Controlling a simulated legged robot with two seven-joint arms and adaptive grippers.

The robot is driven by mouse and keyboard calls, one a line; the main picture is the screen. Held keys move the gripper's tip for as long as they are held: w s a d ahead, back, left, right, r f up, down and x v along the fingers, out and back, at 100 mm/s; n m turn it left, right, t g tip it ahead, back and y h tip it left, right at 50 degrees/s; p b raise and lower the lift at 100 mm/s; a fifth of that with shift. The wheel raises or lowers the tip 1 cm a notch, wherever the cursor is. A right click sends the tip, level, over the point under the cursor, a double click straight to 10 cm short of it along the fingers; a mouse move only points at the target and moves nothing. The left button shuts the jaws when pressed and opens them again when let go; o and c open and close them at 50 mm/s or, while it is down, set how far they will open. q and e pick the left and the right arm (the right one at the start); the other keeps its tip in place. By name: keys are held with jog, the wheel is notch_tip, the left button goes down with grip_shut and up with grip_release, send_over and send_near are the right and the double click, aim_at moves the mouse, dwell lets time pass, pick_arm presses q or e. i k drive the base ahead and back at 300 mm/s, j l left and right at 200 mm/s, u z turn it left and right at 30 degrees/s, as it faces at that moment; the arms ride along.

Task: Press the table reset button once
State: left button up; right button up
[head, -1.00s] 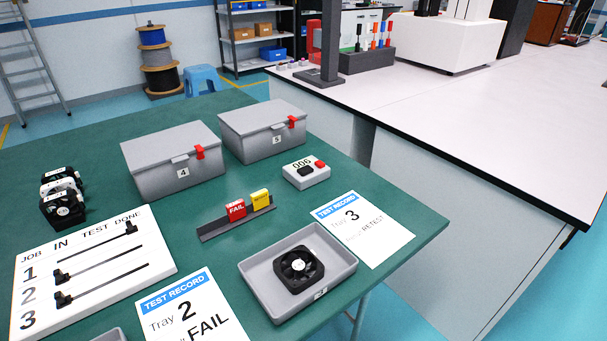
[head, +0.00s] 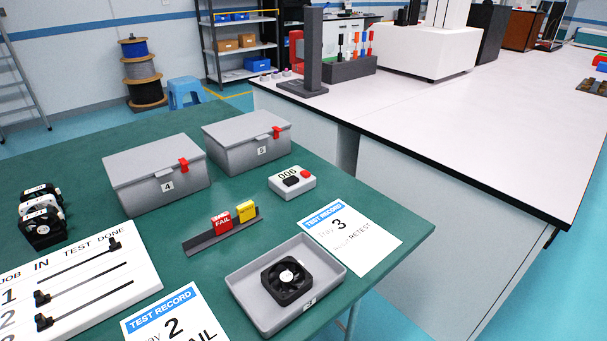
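A small white counter box (head: 293,184) sits on the green table, right of the grey lidded boxes. No label tells which one is the reset. Neither of my grippers is in view.
Grey lidded boxes 4 (head: 158,180) and 5 (head: 247,145) stand behind and left of the counter. A holder (head: 205,242) with FAIL and yellow blocks, a grey tray (head: 244,291) with a fan (head: 287,281), and a Tray 3 record sheet (head: 350,248) lie in front.

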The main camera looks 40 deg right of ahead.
aim_at(306, 175)
jog(key=l+z, duration=0.15)
jog(key=l, duration=2.3)
